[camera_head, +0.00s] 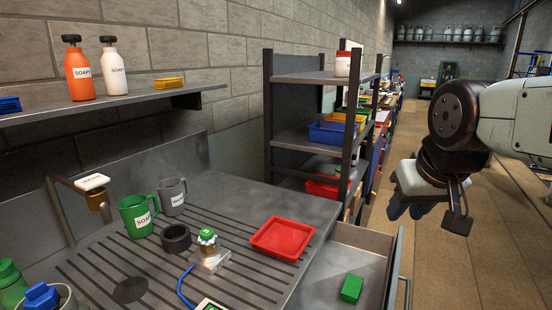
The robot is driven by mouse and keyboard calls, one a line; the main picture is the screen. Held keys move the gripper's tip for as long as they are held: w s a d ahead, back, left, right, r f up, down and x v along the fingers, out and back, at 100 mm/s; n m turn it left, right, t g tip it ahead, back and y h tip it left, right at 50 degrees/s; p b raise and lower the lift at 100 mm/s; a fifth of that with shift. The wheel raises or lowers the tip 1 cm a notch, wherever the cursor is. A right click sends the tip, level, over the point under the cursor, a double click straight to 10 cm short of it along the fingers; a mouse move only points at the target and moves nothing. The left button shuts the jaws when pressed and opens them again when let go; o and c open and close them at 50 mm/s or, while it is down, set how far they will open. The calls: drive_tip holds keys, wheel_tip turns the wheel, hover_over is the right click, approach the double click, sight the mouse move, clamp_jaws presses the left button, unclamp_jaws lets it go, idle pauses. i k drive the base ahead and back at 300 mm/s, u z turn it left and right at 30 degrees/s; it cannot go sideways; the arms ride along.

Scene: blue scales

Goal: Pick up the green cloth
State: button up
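A small green block-shaped item (352,288) lies in the open drawer (320,268) at the lower right of the counter. It is the closest match to the green cloth, perhaps a folded one, but its material cannot be told. My gripper (411,209) hangs at the right, higher than the drawer and beyond it, clear of the green item. Its dark fingertips point down, and the frame does not show clearly whether they are apart. Nothing is visibly held.
A shelf rack (300,139) stands behind. The wooden floor (480,270) at right is clear.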

sight(352, 288)
drive_tip(key=k, duration=0.4)
drive_tip(key=u, duration=0.6)
drive_tip(key=k, duration=1.45)
drive_tip(key=z, duration=0.65)
drive_tip(key=i, duration=1)
drive_tip(key=u, duration=0.05)
